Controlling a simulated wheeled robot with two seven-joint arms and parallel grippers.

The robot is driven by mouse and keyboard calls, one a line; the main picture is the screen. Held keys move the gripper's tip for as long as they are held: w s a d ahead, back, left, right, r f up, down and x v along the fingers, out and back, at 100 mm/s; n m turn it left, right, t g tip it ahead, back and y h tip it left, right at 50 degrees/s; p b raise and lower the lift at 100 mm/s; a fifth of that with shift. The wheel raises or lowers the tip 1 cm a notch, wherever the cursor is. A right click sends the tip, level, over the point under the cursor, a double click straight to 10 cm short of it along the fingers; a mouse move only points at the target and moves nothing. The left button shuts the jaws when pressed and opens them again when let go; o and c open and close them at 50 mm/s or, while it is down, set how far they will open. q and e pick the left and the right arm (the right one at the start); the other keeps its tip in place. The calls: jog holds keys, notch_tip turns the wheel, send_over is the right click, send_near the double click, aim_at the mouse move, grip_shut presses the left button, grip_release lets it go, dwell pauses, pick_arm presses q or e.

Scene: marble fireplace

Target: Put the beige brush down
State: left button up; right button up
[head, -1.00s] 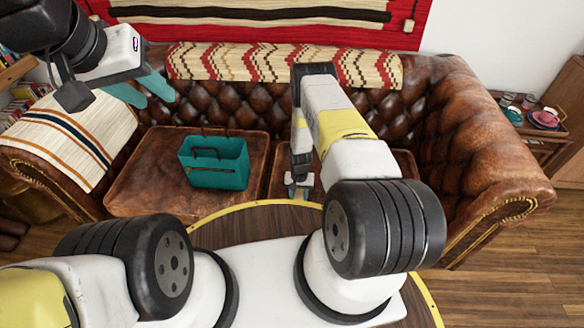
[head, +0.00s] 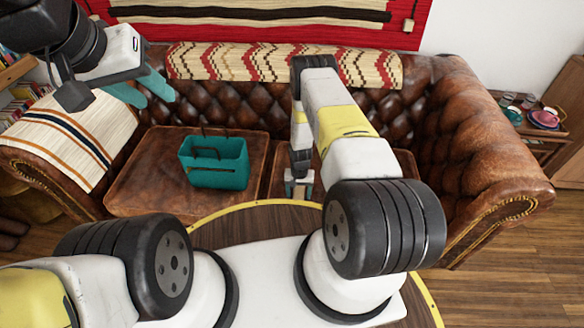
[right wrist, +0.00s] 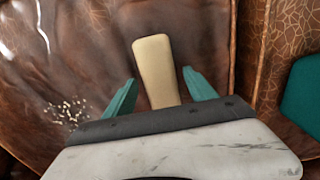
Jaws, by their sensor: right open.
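The beige brush (right wrist: 154,70) shows in the right wrist view as a pale, flat handle over the brown leather seat. It lies between the two teal fingers of my right gripper (right wrist: 161,95), with a gap on each side. The right gripper is open. The near end of the brush is hidden behind the gripper body. In the head view my right gripper (head: 299,190) points down over the sofa seat, and I cannot make out the brush there. My left gripper (head: 143,88) is raised at the upper left, its teal fingers apart and empty.
A teal caddy (head: 218,168) stands on the left sofa seat (head: 135,190); its edge shows in the right wrist view (right wrist: 303,100). Pale crumbs (right wrist: 67,111) lie on the leather left of the brush. A round table edge (head: 262,203) is in front. A side table with cups stands right.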

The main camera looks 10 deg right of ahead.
notch_tip(320, 180, up, 10)
notch_tip(320, 180, up, 37)
jog(key=n+t+y, duration=0.1)
jog(key=t, duration=0.2)
send_over(299, 194)
jog(key=a, duration=0.1)
jog(key=s+r+n+t, duration=0.1)
jog(key=s+r, duration=0.9)
jog(key=r, duration=0.4)
jog(key=s+r+n+t, duration=0.1)
jog(key=s+r, duration=0.2)
jog(key=s, duration=0.4)
jog(key=s+a+r+t+y, duration=0.1)
jog(key=s+r, duration=0.2)
jog(key=s, duration=0.4)
jog(key=shift+a+n, duration=0.15)
jog(key=shift+n, duration=0.25)
jog(key=shift+o, duration=0.4)
jog(key=shift+s+r, duration=0.1)
